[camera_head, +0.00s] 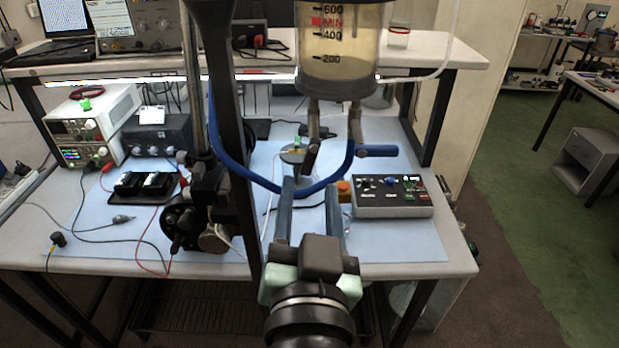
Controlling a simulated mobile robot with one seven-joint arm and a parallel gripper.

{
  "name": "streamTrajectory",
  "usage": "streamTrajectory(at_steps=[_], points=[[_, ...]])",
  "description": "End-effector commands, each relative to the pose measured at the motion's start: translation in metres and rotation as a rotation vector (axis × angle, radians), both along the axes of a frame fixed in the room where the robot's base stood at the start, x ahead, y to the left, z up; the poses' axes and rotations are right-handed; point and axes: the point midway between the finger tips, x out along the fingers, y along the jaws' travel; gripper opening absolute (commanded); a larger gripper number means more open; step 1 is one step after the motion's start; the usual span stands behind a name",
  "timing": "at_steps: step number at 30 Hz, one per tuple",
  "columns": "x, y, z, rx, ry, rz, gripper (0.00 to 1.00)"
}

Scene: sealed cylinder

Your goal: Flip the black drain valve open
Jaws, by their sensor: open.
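A clear graduated cylinder (338,52) holding pale yellow liquid hangs at the top centre. Two metal fittings come down from its base. A black valve lever (309,160) hangs tilted at the lower end of the left fitting (314,122). The right fitting (355,122) carries a blue handle (378,151) that points right. My gripper (310,186) is open and empty, its two fingers pointing away from the camera. In the picture the black lever lies just beyond and between the fingertips. I cannot tell the depth gap or any contact.
A curved blue tube (250,176) passes below the fittings and close to my fingers. A dark upright post (237,150) stands to the left. A grey control box (392,197) sits on the right of the bench (425,246). Power supplies (92,120) stand at the left.

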Motion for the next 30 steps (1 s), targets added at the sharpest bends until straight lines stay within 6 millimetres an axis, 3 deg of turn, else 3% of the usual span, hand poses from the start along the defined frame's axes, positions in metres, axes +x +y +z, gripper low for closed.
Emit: streamTrajectory(at_steps=[15, 28, 30], points=[[0.067, 0.000, 0.002, 0.000, 0.003, 0.001, 0.49], [0.076, 0.000, 0.000, 0.000, 0.002, 0.001, 0.49], [0.076, 0.000, 0.000, 0.000, 0.002, 0.001, 0.40]])
